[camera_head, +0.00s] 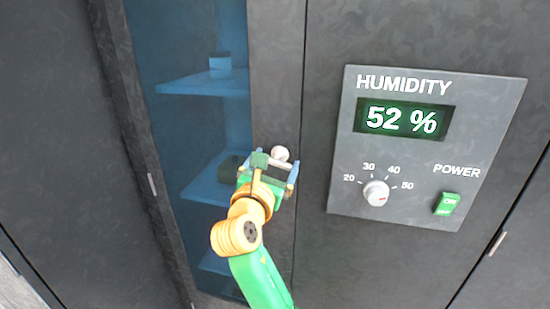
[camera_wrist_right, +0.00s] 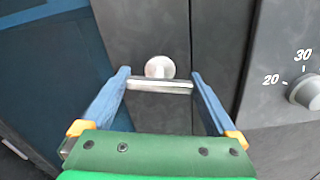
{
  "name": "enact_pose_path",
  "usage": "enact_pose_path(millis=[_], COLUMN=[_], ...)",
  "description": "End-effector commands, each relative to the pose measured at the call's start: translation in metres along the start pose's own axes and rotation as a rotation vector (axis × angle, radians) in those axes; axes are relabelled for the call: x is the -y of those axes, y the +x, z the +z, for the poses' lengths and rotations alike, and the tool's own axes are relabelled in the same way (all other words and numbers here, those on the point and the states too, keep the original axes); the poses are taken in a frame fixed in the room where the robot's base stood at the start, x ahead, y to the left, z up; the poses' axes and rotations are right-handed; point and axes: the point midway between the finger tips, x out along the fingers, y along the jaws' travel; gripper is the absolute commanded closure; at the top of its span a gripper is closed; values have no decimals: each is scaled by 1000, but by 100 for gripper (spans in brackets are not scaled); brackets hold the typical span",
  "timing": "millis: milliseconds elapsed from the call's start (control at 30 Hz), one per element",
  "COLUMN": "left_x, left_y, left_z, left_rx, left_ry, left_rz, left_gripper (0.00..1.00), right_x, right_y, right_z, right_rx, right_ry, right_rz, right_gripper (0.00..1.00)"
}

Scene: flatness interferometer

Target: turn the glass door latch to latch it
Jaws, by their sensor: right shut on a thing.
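The glass door latch has a round silver base (camera_wrist_right: 158,66) on the dark door frame and a metal handle bar (camera_wrist_right: 160,86) that lies level, crosswise in the right wrist view. In the head view the base (camera_head: 280,153) shows as a pale knob just beyond my right gripper (camera_head: 270,166). My right gripper, also in the wrist view (camera_wrist_right: 160,80), is shut on the handle bar, with one blue finger at each end. The glass door (camera_head: 175,50) has a blue-tinted pane left of the latch and looks closed. My left gripper is not in view.
A grey control panel (camera_head: 345,180) with a humidity display reading 52 %, a dial (camera_head: 376,193) and a green power switch (camera_head: 447,204) is right of the latch. Behind the glass are blue shelves (camera_head: 190,85) with a small box (camera_head: 220,67).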

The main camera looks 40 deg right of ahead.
Motion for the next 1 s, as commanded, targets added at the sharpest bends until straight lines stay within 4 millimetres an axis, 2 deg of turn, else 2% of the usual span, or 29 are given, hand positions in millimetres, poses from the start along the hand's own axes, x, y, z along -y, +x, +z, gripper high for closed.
enact_pose_path(millis=[100, 400, 1000], left_x=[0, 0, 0], left_y=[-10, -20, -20], left_z=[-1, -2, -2], left_rx=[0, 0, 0], left_ry=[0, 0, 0], left_rz=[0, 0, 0], left_gripper=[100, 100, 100], right_x=[-1, -1, 0], right_y=[0, 0, 0], right_z=[1, 0, -2], right_rx=[-6, -5, -3], right_ry=[105, 391, 953], right_rz=[-1, -1, -2], right_gripper=[62, 62, 62])
